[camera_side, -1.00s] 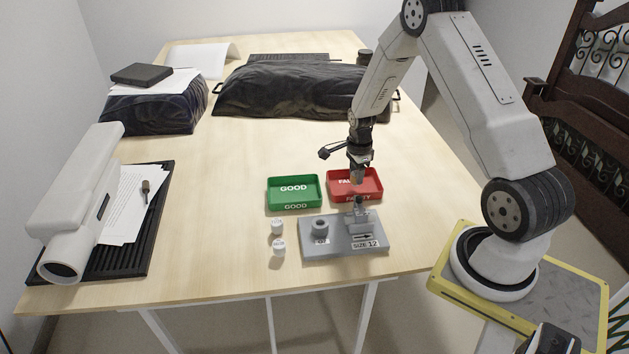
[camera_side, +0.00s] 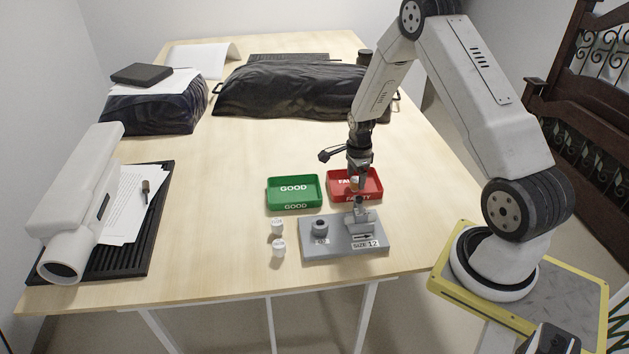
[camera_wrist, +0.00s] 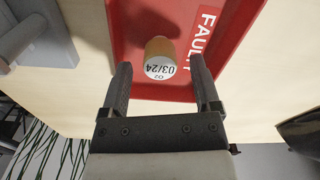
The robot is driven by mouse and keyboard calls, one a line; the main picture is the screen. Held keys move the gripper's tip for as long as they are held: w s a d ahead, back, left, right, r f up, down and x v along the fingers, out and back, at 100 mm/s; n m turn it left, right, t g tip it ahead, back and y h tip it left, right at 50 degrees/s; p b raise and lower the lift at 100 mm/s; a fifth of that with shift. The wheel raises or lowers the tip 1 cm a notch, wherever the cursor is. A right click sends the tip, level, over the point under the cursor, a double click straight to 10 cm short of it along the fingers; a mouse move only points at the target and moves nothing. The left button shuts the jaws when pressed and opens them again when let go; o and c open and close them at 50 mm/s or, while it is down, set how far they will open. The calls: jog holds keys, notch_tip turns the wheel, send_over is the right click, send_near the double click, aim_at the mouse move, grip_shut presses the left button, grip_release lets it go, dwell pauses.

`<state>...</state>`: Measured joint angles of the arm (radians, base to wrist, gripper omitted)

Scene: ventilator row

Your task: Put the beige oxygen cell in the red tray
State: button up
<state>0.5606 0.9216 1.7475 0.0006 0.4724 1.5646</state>
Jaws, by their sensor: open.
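The beige oxygen cell (camera_wrist: 158,47) shows in the wrist view over the floor of the red tray (camera_wrist: 128,28), its white end marked "O2 03/24" facing the camera. My gripper (camera_wrist: 160,63) is open, with a finger on each side of the cell and visible gaps between. In the side view my gripper (camera_side: 357,181) is low over the red tray (camera_side: 372,198), and the cell (camera_side: 354,183) is a small beige patch partly hidden by it. The cell looks to be inside the tray; whether it touches the tray floor is hard to tell.
A green "GOOD" tray (camera_side: 294,205) stands left of the red tray. In front is a grey test block (camera_side: 335,247) with a raised fixture close to my gripper. Two white cells (camera_side: 278,248) stand left of the block.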

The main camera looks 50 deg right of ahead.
aim_at(356, 180)
jog(key=shift+r, duration=0.15)
notch_tip(356, 180, up, 13)
dwell(0.8)
dwell(0.5)
jog(key=s+a+r+n+t, duration=0.1)
jog(key=s+a+n, duration=0.4)
jog(key=a+n, duration=0.7)
jog(key=s+a+r+n+t, duration=0.1)
jog(key=s+a+r+n, duration=0.2)
jog(key=a+n, duration=0.9)
jog(key=shift+s+t, duration=0.3)
jog(key=shift+s, duration=0.75)
